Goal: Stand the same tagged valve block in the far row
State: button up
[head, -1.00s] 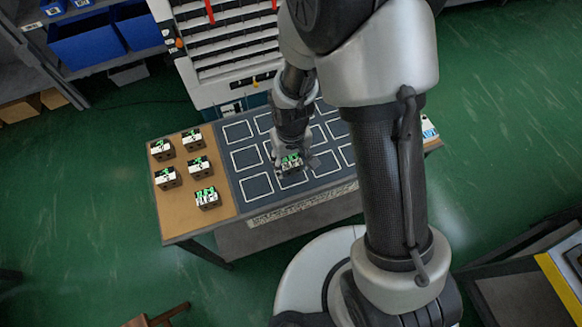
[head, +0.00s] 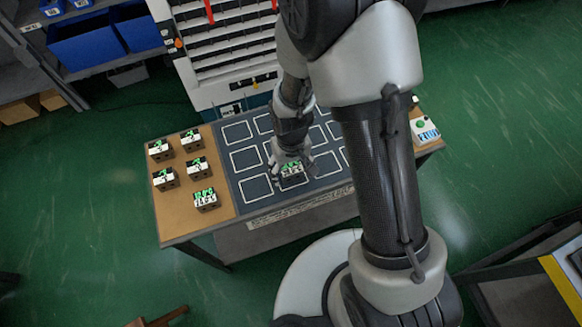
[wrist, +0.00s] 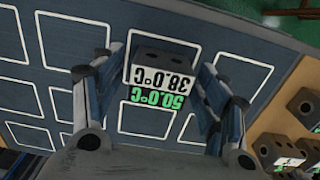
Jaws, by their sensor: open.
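A dark valve block (head: 292,171) with a green and white label stands in the near row of the blue outlined mat (head: 238,133), in the second square from the left. In the wrist view this block (wrist: 162,58) has two holes in its top. In the wrist view my gripper (wrist: 158,85) shows gaps between the fingers and the block. The far row is partly hidden by my arm.
Several similar labelled blocks (head: 205,199) stand on the brown area (head: 222,160) at the table's left. A drawer cabinet (head: 230,70) stands behind the table. Visible squares around the block are empty.

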notch_tip(320, 180, up, 12)
jog(key=p, duration=0.4)
notch_tip(320, 180, up, 10)
jog(key=f+t, duration=0.1)
send_over(291, 168)
jog(key=d, duration=0.3)
jog(key=s+d+r+m+t, duration=0.1)
jog(key=s+d+r, duration=0.3)
jog(key=s+r, duration=0.3)
jog(key=s+d+r+m+t, duration=0.2)
jog(key=s+d+r, duration=0.2)
jog(key=s+r, duration=0.2)
jog(key=shift+s+r+t, duration=0.3)
jog(key=shift+s+r, duration=0.05)
jog(key=shift+r, duration=0.55)
